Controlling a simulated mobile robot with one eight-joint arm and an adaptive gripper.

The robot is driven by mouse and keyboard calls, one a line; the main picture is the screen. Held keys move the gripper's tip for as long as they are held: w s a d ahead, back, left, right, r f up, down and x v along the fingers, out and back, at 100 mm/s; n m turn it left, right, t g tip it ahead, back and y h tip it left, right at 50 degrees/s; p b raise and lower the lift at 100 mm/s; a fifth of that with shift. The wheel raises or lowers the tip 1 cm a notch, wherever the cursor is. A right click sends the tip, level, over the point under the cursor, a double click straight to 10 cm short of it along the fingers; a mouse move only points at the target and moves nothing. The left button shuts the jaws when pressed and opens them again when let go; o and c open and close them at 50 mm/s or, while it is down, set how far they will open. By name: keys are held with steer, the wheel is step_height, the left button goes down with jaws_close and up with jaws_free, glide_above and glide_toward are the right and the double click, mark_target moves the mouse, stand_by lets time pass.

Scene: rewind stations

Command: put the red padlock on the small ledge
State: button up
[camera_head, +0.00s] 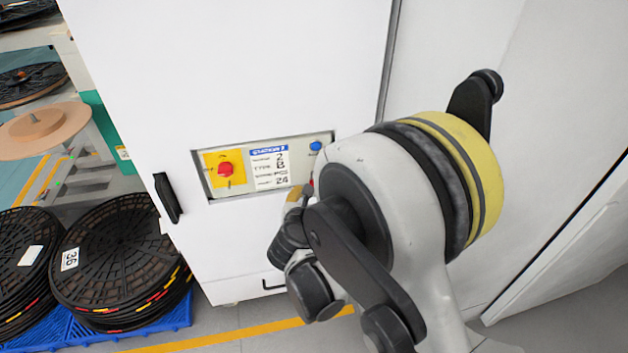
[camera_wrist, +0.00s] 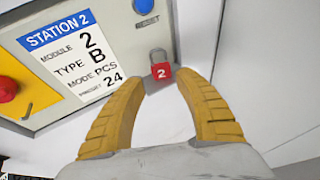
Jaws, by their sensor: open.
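The red padlock (camera_wrist: 161,71), marked with a white 2 and with a grey shackle, is upright at the lower right edge of the control panel in the wrist view. My gripper (camera_wrist: 163,80) is open, its two yellow fingers either side of and just short of the padlock, with nothing held. In the head view my gripper (camera_head: 294,197) is mostly hidden behind my arm, near the panel's lower right corner. I cannot make out the small ledge for sure in either view.
The control panel (camera_head: 262,186) on the white cabinet (camera_head: 230,80) has a red knob on a yellow plate (camera_head: 225,169), a label and a blue button (camera_head: 316,146). A black handle (camera_head: 167,198) juts out at left. Black reels (camera_head: 120,255) stand on a blue pallet (camera_head: 165,320).

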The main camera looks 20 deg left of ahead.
steer(key=d+r+n+t+y, duration=0.25)
steer(key=d+r+n, duration=0.5)
steer(key=r, duration=0.65)
steer(key=d+r+n+t+y, duration=0.1)
steer(key=d+r+n+y, duration=0.25)
steer(key=r+n, duration=0.95)
steer(key=s+d+f+n+g+h, duration=0.2)
steer(key=s+d+f+n+g, duration=0.1)
steer(key=s+d, duration=0.4)
steer(key=s+d+f+n+g+h, duration=0.3)
steer(key=s+d+n, duration=0.3)
steer(key=d, duration=0.6)
steer(key=s+d+f+n+g+h, duration=0.3)
steer(key=s+d+f+n+g, duration=0.1)
steer(key=s+d, duration=0.4)
steer(key=shift+s+d+f+n, duration=0.35)
steer(key=shift+s+d+f, duration=0.05)
steer(key=shift+d+f, duration=0.4)
steer(key=shift+a, duration=0.2)
